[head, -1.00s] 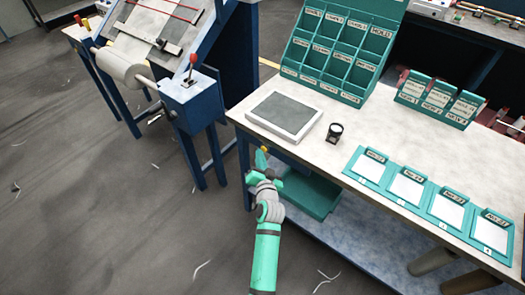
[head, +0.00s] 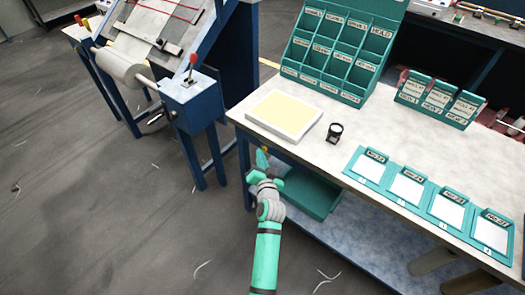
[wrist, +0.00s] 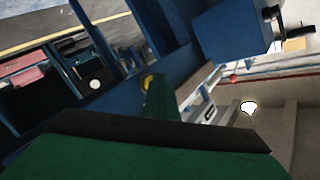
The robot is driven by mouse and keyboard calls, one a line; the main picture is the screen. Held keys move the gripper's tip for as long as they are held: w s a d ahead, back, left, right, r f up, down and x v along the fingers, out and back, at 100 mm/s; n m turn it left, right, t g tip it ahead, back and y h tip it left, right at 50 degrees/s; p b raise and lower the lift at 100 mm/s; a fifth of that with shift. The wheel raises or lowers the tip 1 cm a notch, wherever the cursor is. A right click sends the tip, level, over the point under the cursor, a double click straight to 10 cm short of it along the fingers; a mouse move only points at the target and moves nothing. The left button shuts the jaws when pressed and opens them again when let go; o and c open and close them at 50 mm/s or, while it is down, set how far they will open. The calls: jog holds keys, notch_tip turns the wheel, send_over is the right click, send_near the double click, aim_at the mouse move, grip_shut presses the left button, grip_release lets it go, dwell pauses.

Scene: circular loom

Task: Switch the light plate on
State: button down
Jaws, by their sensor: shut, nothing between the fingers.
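The light plate (head: 284,115) lies flat on the left end of the worktable in the head view. Its panel glows pale yellow inside a white frame. My gripper (head: 262,160) is shut and empty, just off the table's front edge below the plate. In the wrist view, a green finger (wrist: 160,98) stands close to a small round yellow button (wrist: 147,82) on a blue surface. The finger partly covers the button, and I cannot tell whether they touch.
On the worktable (head: 345,198) stand a green pigeonhole rack (head: 335,52), a small black magnifier (head: 334,133), a row of card holders (head: 407,187) and a smaller card rack (head: 438,98). A green bin (head: 312,195) sits under the tabletop. A blue machine (head: 190,98) stands left.

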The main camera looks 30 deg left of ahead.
jog(key=shift+d+r, duration=0.1)
jog(key=shift+d, duration=0.1)
jog(key=s, duration=0.6)
jog(key=shift+a, duration=0.35)
jog(key=shift+d, duration=0.1)
dwell(0.4)
jog(key=s+d+f+t+h, duration=0.1)
jog(key=s+d+f+h, duration=0.1)
jog(key=s+d, duration=0.45)
jog(key=s+d+f+m+t+h, duration=0.1)
jog(key=s+d+f+h, duration=0.15)
jog(key=d, duration=0.75)
jog(key=s+d+f+h, duration=0.1)
jog(key=s+d+f, duration=0.1)
jog(key=s+d, duration=0.5)
jog(key=s+d+r+h, duration=0.1)
jog(key=s+d+r, duration=0.2)
jog(key=s, duration=0.3)
jog(key=s+d+r+h, duration=0.2)
jog(key=s+d+r, duration=0.2)
jog(key=s+d, duration=0.1)
jog(key=s+d+r+t+h, duration=0.1)
jog(key=s+d+r+h, duration=0.1)
jog(key=s, duration=0.5)
jog(key=shift+s+d+r, duration=0.4)
jog(key=shift+d+r, duration=0.25)
jog(key=shift+d, duration=0.45)
